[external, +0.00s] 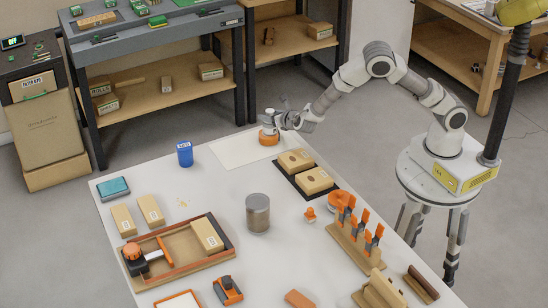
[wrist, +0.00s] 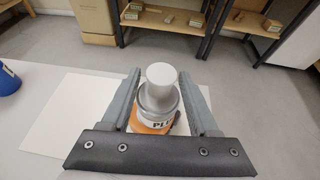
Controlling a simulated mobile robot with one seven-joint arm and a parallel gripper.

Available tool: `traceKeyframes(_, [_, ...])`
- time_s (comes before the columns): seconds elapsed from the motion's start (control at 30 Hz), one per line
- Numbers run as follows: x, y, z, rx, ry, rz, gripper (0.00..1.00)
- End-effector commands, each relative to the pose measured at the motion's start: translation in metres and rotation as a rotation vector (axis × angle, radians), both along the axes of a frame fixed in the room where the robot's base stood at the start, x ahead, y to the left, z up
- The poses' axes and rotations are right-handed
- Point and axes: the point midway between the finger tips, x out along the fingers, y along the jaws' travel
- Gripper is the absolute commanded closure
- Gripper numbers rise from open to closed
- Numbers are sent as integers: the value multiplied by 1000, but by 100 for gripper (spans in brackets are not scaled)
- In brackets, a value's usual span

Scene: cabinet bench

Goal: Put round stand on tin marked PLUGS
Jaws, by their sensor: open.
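The tin (wrist: 158,124) has a white label with the letters "PL" showing and an orange lower part; the rest of its word is hidden. In the external view the tin (external: 269,140) stands at the far end of the white table. The pale round stand (wrist: 161,76), with a narrow waist and wider grey base, is upright above the tin and appears to rest on it. My gripper (wrist: 160,84) is open, with one finger on each side of the stand. My gripper (external: 279,121) hides part of the stand in the external view.
A white sheet (external: 230,151) lies by the tin. A black tray (external: 299,188) with two tan blocks is nearby at right. A blue can (external: 184,153) stands left, and a grey-lidded jar (external: 257,214) stands mid-table. An orange-handled tool rack (external: 352,240) is nearer right.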

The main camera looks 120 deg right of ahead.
Motion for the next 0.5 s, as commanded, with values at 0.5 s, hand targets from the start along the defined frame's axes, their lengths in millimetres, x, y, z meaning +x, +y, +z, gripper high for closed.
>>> traceKeyframes(0.5, [-3,63,30,1,-1,5,39])
